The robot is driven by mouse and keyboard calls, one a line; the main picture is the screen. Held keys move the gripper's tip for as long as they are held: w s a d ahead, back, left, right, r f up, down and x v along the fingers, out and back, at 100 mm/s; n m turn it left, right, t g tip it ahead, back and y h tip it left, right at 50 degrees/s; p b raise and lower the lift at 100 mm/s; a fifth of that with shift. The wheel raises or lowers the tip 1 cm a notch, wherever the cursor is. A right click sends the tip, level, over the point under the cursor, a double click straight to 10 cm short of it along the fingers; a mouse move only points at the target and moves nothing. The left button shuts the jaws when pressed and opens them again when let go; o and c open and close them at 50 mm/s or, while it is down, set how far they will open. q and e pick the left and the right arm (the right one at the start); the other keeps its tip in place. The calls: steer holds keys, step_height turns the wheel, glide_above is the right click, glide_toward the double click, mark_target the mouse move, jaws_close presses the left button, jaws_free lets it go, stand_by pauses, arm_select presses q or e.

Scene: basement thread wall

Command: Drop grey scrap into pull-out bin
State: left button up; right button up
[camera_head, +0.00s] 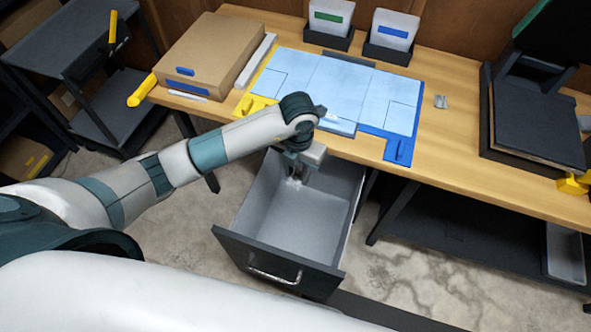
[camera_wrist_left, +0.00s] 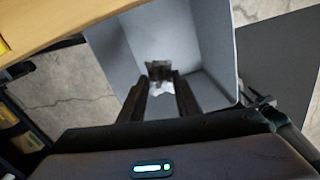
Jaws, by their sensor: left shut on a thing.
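The pull-out bin (camera_head: 252,245) is a grey open drawer with a dark front and a metal handle, drawn out below the table edge. Its pale inside walls also show in the left wrist view (camera_wrist_left: 212,45). My left gripper (camera_head: 296,178) points down over the bin's opening, towards its back. In the left wrist view it is shut on a small grey scrap (camera_wrist_left: 160,72), which sits between the fingertips above the bin's floor. The scrap is mostly hidden by the fingers in the head view. My right gripper is not in view.
On the wooden table (camera_head: 455,135) are blue sheets (camera_head: 340,90), a small grey piece (camera_head: 441,101), a cardboard box (camera_head: 213,55), two card holders at the back and a dark slab (camera_head: 535,125) at right. The table's front edge runs close behind the left gripper.

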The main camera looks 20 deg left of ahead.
mark_target(297, 176)
arm_select(q)
steer(key=o, duration=1.1)
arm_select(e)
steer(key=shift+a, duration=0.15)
arm_select(q)
steer(key=shift+r, duration=0.1)
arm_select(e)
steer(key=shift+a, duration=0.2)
arm_select(q)
steer(key=shift+r, duration=0.45)
steer(key=shift+r+b, duration=0.9)
steer(key=shift+r, duration=7.35)
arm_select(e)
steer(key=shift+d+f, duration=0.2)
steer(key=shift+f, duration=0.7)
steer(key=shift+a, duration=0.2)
arm_select(q)
steer(key=shift+s+f, duration=0.1)
steer(key=shift+s, duration=0.05)
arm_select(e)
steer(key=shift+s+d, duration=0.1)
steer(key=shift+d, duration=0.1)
